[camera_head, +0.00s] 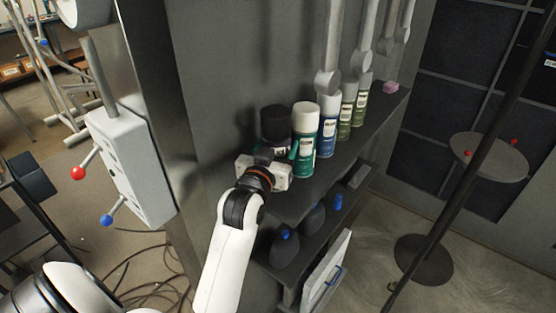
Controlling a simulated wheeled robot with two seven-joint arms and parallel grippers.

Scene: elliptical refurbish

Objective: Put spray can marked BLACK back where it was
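A spray can with a black cap and dark body (275,124) is upright at the near left end of the upper shelf (318,180). A small part of its label shows; I cannot read it. My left gripper (268,155) is right at this can, its white body in front of the can's lower part. The fingers and the can's base are hidden, so I cannot tell whether the fingers grip it or whether the can touches the shelf. My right gripper is not in view.
A white-capped green can (304,143) stands close to the right of the black-capped one. A blue can (327,128) and green cans (346,112) follow. Dark bottles (285,248) sit on the lower shelf. A grey wall panel (225,80) rises behind. A pink block (391,87) lies at the far end.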

